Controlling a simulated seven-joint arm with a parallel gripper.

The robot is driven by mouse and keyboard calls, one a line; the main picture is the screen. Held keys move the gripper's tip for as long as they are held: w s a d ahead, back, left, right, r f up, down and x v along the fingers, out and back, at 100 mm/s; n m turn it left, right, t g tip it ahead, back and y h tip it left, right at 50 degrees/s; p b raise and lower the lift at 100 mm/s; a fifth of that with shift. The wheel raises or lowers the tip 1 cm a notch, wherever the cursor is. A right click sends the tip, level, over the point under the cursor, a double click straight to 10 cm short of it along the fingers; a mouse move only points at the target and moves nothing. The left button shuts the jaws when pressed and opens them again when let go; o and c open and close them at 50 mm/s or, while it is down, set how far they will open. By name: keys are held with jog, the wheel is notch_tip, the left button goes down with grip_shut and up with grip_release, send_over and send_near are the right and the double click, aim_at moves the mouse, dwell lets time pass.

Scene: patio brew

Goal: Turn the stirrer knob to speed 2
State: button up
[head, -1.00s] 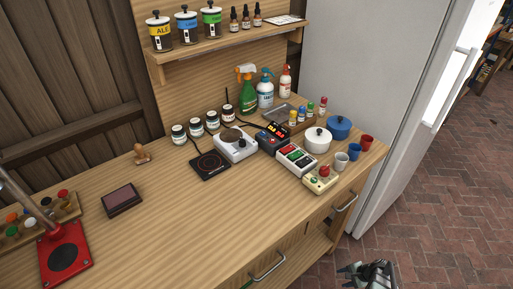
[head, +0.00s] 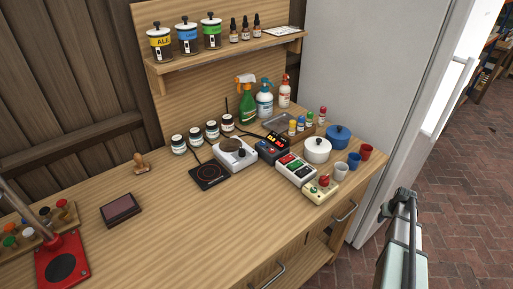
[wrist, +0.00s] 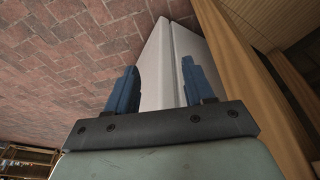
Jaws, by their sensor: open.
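The stirrer (head: 234,155) is a white box with a round dark top plate, standing near the middle of the bench. Its knob is too small to make out, so its setting cannot be told. My gripper (head: 403,193) is off the bench's right front edge, in front of the fridge and well apart from the stirrer. In the wrist view my gripper (wrist: 155,88) has two blue fingers standing apart with nothing between them. The stirrer does not show in the wrist view.
A black hot plate (head: 210,175) lies left of the stirrer. A digital controller (head: 271,150), a button box (head: 296,167) and a red-button box (head: 320,189) stand to its right. Pots and cups line the right end. The bench front (head: 200,235) is clear.

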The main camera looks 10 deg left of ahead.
jog(key=w+d+r+n+h, duration=0.1)
jog(key=w+r+n, duration=0.15)
jog(key=r, duration=0.45)
jog(key=w+d+r+n+t+h, duration=0.1)
jog(key=w+d+r, duration=0.1)
jog(key=w+r, duration=0.35)
jog(key=w+d+r+n+h, duration=0.1)
jog(key=r+n, duration=0.1)
jog(key=r, duration=0.6)
jog(key=w+a+r+n+y, duration=0.1)
jog(key=w+a+r+n, duration=0.2)
jog(key=a+r, duration=0.5)
jog(key=w+a+r+n, duration=0.3)
jog(key=a+r+n, duration=0.15)
jog(key=r, duration=0.55)
notch_tip(320, 180, up, 8)
jog(key=n+g+y, duration=0.3)
jog(key=n+g, duration=0.1)
jog(key=n, duration=1.1)
send_over(242, 152)
jog(key=f, duration=1.2)
jog(key=shift+w+a+f, duration=0.1)
jog(key=shift+w+f, duration=0.25)
jog(key=shift+w, duration=0.05)
